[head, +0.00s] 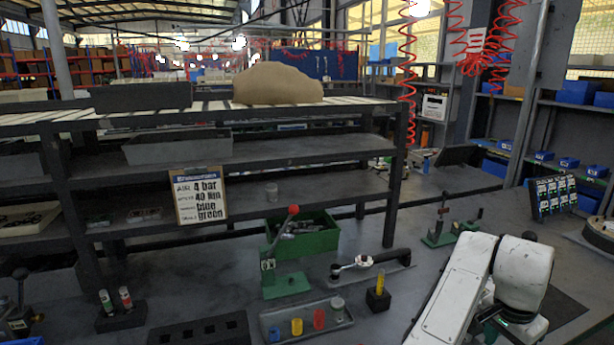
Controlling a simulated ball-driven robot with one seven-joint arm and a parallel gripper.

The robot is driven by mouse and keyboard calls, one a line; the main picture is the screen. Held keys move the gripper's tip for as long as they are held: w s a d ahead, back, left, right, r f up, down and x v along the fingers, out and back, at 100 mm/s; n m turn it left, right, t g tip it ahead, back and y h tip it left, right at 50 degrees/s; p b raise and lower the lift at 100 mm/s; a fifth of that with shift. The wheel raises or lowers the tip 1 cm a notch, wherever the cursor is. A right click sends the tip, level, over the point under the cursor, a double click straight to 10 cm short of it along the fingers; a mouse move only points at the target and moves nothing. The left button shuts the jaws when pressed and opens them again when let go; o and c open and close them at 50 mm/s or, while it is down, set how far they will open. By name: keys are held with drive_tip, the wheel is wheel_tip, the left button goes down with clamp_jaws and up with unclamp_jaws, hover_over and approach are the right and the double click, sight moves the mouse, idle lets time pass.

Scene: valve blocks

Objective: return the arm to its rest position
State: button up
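My white arm (484,274) stands folded at the lower right, over the grey bench. One link rises from the bottom edge and another rounded link bends down beside it. A dark part with a small green light shows low between the links. I cannot make out any gripper fingers; they are hidden behind the arm or below the picture edge. Nothing held is visible.
Left of my arm are a yellow piece in a black block (378,300), a grey tray (270,318) with coloured pieces, a green lever press (285,284), a torque wrench (363,262) and a green bin (318,240). A dark mat (562,308) lies at right.

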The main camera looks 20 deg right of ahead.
drive_tip(key=s+f+n+t+h, duration=0.1)
drive_tip(key=s+f+n+h, duration=0.2)
drive_tip(key=s+f+n, duration=0.3)
drive_tip(key=s+a+f+n+y, duration=0.2)
drive_tip(key=s+a+f+n, duration=0.3)
drive_tip(key=s+a, duration=0.3)
drive_tip(key=s+a+f+n+y, duration=0.3)
drive_tip(key=s+a+f+n, duration=0.2)
drive_tip(key=a, duration=0.7)
drive_tip(key=s+f, duration=0.2)
drive_tip(key=s, duration=0.1)
drive_tip(key=shift+s+a, duration=0.2)
drive_tip(key=shift+a, duration=0.2)
